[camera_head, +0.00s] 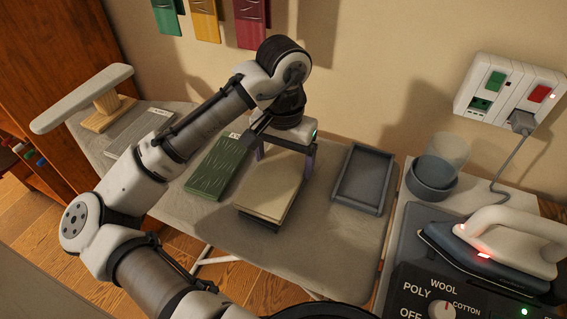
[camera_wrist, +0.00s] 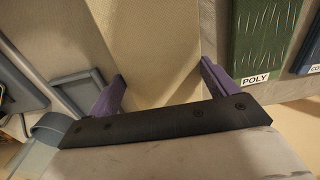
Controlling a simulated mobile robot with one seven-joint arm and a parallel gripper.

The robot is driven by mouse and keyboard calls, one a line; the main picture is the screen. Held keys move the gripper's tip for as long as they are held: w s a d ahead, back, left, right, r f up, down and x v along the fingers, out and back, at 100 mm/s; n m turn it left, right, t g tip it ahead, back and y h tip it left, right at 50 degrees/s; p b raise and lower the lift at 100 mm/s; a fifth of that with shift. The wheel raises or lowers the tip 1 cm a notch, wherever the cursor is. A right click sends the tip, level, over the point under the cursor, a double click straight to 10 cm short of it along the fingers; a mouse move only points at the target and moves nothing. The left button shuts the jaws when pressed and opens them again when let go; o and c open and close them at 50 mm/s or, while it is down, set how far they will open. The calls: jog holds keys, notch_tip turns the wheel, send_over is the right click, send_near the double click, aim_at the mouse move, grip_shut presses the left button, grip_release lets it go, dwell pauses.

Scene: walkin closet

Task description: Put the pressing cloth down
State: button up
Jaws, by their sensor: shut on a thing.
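The pressing cloth (camera_head: 268,188) looks like a flat beige rectangle over the middle of the ironing board (camera_head: 335,245). A dark layer or shadow shows along its front edge, so I cannot tell whether it touches what is under it. My gripper (camera_head: 284,165) is shut on its far end, with a purple finger at each side. In the wrist view, the cloth (camera_wrist: 153,40) runs between the fingers of my gripper (camera_wrist: 162,88).
A green fabric piece (camera_head: 218,166) labelled POLY lies left of the cloth, with a grey one (camera_head: 138,133) beyond it. An empty grey tray (camera_head: 348,205) is right.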

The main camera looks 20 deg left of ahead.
aim_at(283, 164)
jog(key=shift+f, duration=1)
jog(key=o, duration=0.8)
jog(key=shift+f, duration=0.1)
notch_tip(283, 164, up, 12)
jog(key=shift+r, duration=0.1)
